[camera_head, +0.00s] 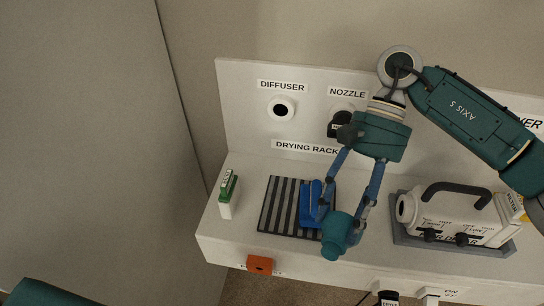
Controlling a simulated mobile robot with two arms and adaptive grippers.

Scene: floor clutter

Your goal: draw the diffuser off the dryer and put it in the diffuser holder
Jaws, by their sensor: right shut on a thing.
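My right gripper (345,210) reaches down from the right arm above the front of the white counter. Its blue fingers are shut on a teal, cup-shaped piece, which looks like the diffuser (336,236). The dryer (455,218), white with a black handle, lies in a grey tray to the right. Its round left end (405,208) shows bare, apart from the teal piece. The diffuser holder (282,109) is a round white fitting with a dark centre on the back panel, under the DIFFUSER label, and looks empty. My left gripper is out of view.
A dark nozzle (340,124) is at the NOZZLE place, close to my right wrist. A striped mat (277,207) bears a blue object (308,205). A green-and-white box (228,192) stands at left. An orange block (260,265) sits at the front edge.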

